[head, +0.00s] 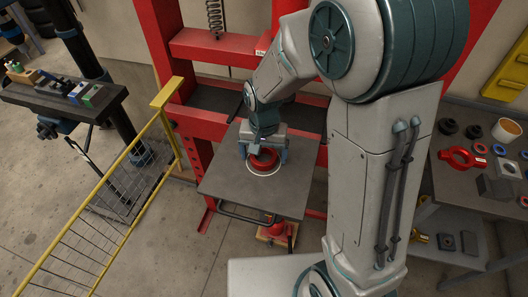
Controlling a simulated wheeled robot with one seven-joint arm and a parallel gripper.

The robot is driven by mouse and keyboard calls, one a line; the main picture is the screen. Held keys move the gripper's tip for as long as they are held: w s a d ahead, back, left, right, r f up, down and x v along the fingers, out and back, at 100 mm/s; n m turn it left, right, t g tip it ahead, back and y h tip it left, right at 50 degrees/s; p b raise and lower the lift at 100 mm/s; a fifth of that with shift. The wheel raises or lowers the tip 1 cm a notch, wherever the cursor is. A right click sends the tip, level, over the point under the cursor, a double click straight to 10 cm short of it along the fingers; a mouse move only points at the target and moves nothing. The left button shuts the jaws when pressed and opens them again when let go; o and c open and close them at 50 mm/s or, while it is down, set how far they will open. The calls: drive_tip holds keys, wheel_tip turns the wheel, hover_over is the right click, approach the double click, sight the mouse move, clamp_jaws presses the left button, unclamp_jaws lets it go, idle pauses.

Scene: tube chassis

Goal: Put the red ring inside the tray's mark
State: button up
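The tray is a dark grey square plate (232,187) in the middle of the head view. A thin white circle, the mark (265,174), is drawn on it. The red ring (263,161) appears within or just above the far part of the circle. My gripper (263,155) is right over the ring, its two fingers apart on the ring's left and right sides. Whether the fingers touch the ring, and whether the ring rests on the plate, I cannot tell. The gripper body hides the ring's far side.
A red press frame (225,46) stands behind the tray. A yellow railing (105,215) is at left, near a dark bench (60,96). At right, a grey shelf (455,190) holds a red two-lobed part (462,158), several small rings and blocks. The tray's front is bare.

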sight(264, 160)
drive_tip(key=shift+r, duration=0.1)
wheel_tip(264, 160, up, 12)
idle(0.5)
